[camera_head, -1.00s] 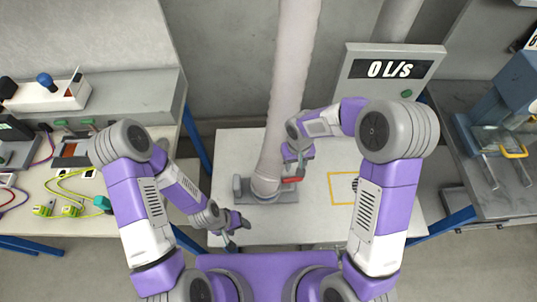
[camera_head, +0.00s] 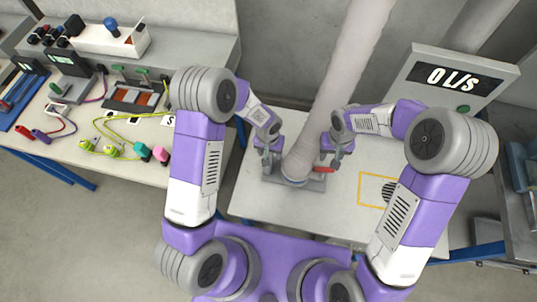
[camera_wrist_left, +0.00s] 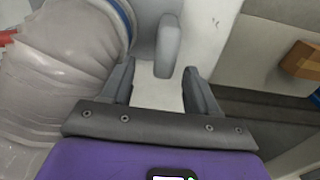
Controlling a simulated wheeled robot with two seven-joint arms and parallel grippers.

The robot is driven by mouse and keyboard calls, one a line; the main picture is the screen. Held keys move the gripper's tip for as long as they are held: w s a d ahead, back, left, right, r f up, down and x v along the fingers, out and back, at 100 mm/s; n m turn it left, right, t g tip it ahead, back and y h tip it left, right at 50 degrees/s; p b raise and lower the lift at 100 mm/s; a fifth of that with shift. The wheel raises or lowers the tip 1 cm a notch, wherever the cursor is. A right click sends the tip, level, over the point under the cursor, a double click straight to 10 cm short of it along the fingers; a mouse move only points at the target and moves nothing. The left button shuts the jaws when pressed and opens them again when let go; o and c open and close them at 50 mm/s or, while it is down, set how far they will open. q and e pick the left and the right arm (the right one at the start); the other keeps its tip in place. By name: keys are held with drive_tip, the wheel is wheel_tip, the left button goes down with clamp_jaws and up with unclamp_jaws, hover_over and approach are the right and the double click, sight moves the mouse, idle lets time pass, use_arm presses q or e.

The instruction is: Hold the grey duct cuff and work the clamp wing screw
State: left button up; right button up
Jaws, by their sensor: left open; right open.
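The pale flexible duct (camera_head: 350,85) comes down to a grey cuff (camera_head: 297,168) on a grey base on the white table. A blue ring (camera_wrist_left: 122,15) shows around the duct in the left wrist view. The red wing screw (camera_head: 323,170) is at the cuff's right side. My left gripper (camera_head: 268,160) is open at the left of the cuff. In the left wrist view, a rounded grey grip (camera_wrist_left: 168,45) stands ahead of and between its open fingers (camera_wrist_left: 160,75), not clamped. My right gripper (camera_head: 337,162) is open close to the red screw; whether it touches is unclear.
A panel reading 0 L/s (camera_head: 450,80) stands behind right. A left bench (camera_head: 50,130) holds cables and devices. The table's front is clear.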

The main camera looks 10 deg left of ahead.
use_arm(q)
drive_tip(key=shift+s+a+f+n, duration=0.15)
drive_tip(key=shift+s+f+n, duration=0.2)
drive_tip(key=shift+f, duration=0.4)
wheel_tip(320, 180, down, 7)
drive_tip(key=shift+f, duration=0.2)
clamp_jaws()
use_arm(e)
drive_tip(key=shift+o, duration=0.2)
